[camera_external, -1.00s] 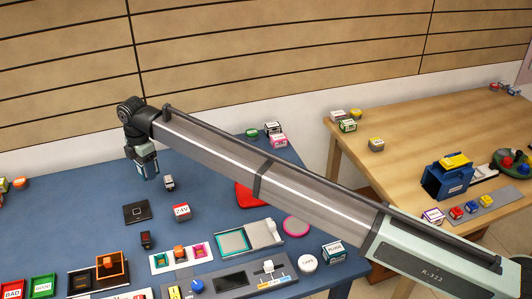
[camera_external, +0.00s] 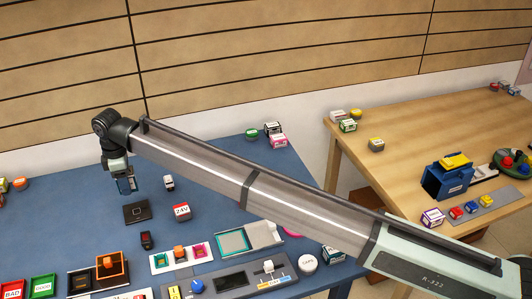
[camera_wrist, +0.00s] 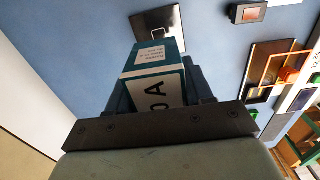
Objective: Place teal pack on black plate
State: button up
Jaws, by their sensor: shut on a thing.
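The teal pack (camera_wrist: 155,62) has a teal top with a white label and a white side with large black letters. My gripper (camera_external: 127,186) is shut on it, and the pack sits between the fingers in the wrist view. In the external view the pack is small and mostly hidden by the fingers. The black plate (camera_external: 137,212) lies flat on the blue table, just below the gripper in the picture. It also shows in the wrist view (camera_wrist: 172,20), beyond the pack, which covers part of it. The pack appears held above the table, apart from the plate.
A 24V block (camera_external: 181,212) and a small dark and white block (camera_external: 168,183) stand right of the plate. A black block with a red top (camera_external: 147,240) is nearer the front.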

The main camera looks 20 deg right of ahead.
aim_at(135, 212)
notch_tip(135, 212, down, 10)
jog(key=shift+r, duration=0.15)
dwell(0.4)
jog(key=o, duration=1)
jog(key=shift+o, duration=0.2)
notch_tip(135, 212, up, 12)
jog(key=shift+r, duration=0.1)
